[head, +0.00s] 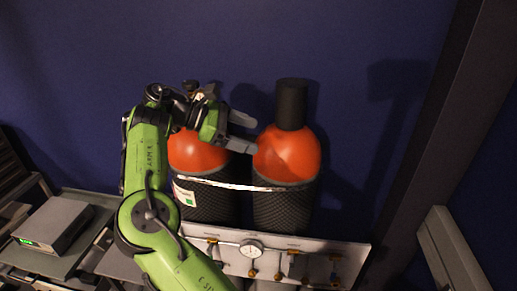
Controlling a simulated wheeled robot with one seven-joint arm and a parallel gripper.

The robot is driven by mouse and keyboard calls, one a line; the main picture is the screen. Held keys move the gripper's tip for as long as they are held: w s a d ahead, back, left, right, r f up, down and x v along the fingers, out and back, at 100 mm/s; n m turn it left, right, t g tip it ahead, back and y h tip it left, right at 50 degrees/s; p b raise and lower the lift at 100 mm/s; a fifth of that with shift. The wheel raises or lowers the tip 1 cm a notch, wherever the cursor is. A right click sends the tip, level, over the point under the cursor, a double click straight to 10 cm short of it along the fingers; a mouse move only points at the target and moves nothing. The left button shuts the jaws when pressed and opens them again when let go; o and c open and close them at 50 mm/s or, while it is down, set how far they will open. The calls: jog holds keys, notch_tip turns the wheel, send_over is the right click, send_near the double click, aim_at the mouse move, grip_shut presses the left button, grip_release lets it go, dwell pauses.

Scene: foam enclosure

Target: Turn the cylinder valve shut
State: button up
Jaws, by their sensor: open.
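Two gas cylinders with orange tops and dark mesh sleeves stand side by side against the dark blue wall. The left cylinder (194,153) is partly hidden by my arm, and a small dark valve part (190,86) shows above it behind my wrist. The right cylinder (288,153) has a tall black cap (291,104) on top. My gripper (243,132) is open, with its two grey fingers pointing right between the two cylinders, above their shoulders. It holds nothing that I can see. Whether a finger touches the right cylinder I cannot tell.
A light strap (240,186) runs across both cylinders. In front is a pale panel (315,256) with a round gauge (251,249) and several brass fittings. A grey box (53,223) sits on a shelf at left. A dark post stands at right.

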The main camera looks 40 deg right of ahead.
jog(key=s+d+f, duration=0.1)
jog(key=d+f+m+t+y, duration=0.1)
jog(key=f, duration=0.1)
jog(key=shift+s+y+b, duration=0.3)
jog(key=shift+s+b, duration=0.05)
jog(key=shift+s, duration=0.05)
jog(key=shift+s+r, duration=0.1)
